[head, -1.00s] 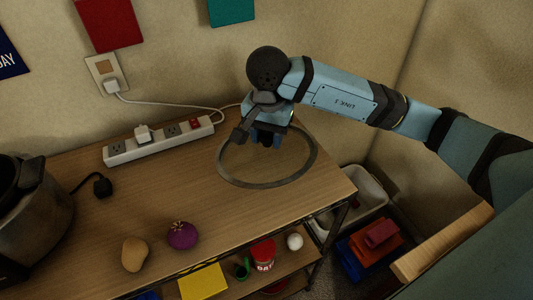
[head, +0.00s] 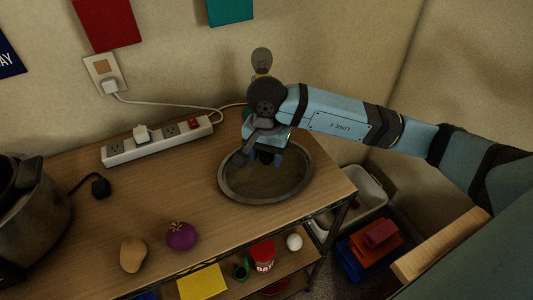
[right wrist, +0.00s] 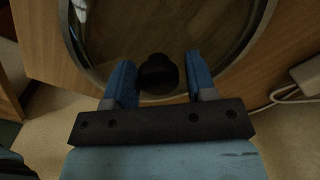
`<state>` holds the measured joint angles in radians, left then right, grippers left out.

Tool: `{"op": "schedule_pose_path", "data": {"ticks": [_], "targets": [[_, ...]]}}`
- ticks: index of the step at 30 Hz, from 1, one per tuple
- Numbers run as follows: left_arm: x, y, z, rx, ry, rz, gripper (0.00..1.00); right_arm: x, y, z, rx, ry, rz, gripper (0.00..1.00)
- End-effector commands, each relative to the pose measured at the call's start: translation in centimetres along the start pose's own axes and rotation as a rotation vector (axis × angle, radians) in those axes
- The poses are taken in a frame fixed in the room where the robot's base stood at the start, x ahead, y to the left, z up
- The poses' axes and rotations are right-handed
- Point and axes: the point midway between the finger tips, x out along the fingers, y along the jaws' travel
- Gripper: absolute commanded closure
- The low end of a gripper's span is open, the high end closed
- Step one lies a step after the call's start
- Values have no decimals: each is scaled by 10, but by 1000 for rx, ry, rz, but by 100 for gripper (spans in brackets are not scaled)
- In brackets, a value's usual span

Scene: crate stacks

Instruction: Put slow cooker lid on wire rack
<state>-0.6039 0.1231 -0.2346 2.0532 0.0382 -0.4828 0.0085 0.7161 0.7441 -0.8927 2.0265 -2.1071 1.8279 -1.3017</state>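The slow cooker lid (head: 284,184), clear glass with a metal rim and dark knob, lies on the wooden top of the wire-edged rack (head: 200,205), near its right end. My right gripper (head: 266,158) is low over the middle of the lid. The slow cooker (head: 35,220) stands at the left edge, partly cut off. My left gripper is not in view.
A power strip (head: 155,143) with plugs and cords lies along the wall. A potato (head: 133,254) and a purple onion (head: 181,236) sit near the front edge. A lower shelf holds a red can (head: 263,255) and a white ball (head: 294,242). Bins stand on the floor at right.

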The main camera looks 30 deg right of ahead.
Motion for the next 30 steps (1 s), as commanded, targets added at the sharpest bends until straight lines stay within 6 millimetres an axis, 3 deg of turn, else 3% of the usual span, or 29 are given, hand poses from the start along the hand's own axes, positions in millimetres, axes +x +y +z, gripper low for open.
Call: {"op": "schedule_pose_path", "data": {"ticks": [9,14,24,30], "targets": [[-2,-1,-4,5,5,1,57,0,0,0,0,-1,2,36],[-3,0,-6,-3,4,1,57,-11,0,0,0,1,-1,36],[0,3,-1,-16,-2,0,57,-82,0,-1,0,3,-2,36],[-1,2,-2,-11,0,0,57,-113,0,0,0,1,0,36]]}}
